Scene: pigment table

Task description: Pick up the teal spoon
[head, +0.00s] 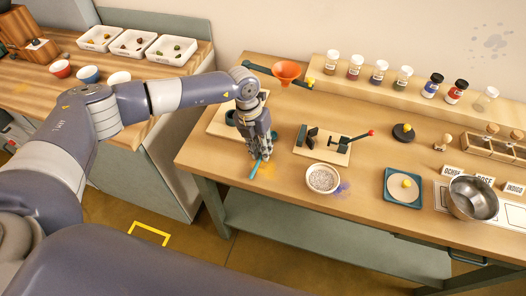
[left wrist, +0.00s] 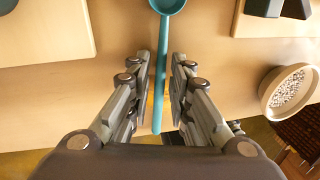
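The teal spoon (left wrist: 162,50) lies on the wooden table, its bowl at the top of the left wrist view and its handle running down between my left fingers. In the head view, the end of the spoon's handle (head: 255,169) shows just below my left gripper (head: 257,157), which hides most of the rest. My left gripper, also in the left wrist view (left wrist: 162,85), is open, with one finger on each side of the handle and narrow gaps to it. My right gripper is not in view.
A white bowl of pale grains (head: 322,179) stands right of the gripper near the table's front edge. A wooden board with a clamp-like device (head: 322,143) lies behind it. An orange funnel (head: 286,72) stands farther back.

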